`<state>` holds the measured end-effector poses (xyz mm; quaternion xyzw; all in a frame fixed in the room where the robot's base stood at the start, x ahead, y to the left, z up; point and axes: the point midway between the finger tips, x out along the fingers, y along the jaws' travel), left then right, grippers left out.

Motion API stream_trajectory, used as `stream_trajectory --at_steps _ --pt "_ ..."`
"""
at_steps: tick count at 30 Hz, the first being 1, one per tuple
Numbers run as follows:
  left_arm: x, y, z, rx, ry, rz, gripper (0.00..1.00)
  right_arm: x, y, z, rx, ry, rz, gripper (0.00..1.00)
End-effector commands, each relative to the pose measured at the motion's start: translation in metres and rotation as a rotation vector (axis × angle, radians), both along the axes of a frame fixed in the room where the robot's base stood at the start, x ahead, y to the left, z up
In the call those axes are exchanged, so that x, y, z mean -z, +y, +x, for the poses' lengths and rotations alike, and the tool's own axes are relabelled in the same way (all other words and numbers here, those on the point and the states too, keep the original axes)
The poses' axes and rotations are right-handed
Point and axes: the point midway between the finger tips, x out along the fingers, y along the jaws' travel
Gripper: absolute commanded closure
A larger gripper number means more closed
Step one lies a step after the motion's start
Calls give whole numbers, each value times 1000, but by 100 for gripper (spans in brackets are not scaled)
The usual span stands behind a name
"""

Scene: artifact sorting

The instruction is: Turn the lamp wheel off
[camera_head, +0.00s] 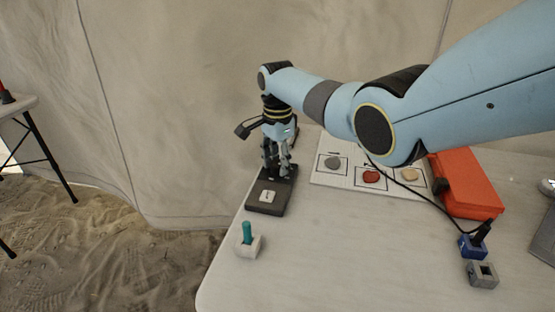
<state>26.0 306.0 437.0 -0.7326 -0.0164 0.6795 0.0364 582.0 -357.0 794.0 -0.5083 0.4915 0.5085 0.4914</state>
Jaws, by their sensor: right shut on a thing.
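My right gripper (277,170) comes in from the right and points down at the far left part of the table. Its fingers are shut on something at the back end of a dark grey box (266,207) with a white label. This box seems to be the lamp's base. The fingers hide what they hold, so I cannot see the lamp wheel itself or tell how it is turned. My left gripper is not in view.
A white board (343,181) with several marked squares and stones lies right of the gripper. A red case (466,184) stands at the right. A white holder (249,247) with a teal stick stands near the left edge. Blue (472,247) and grey (482,274) blocks sit front right. The front middle is clear.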

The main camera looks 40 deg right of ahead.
Motion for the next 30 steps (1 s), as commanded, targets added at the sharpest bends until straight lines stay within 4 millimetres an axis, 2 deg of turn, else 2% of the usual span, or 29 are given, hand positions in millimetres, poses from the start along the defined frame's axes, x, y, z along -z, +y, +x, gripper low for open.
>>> stream_trajectory --at_steps 12,30 --pt "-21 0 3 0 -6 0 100 -2 0 0 -373 0 0 94" --pt "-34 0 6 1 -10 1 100 -1 -1 0 -942 0 -1 94"
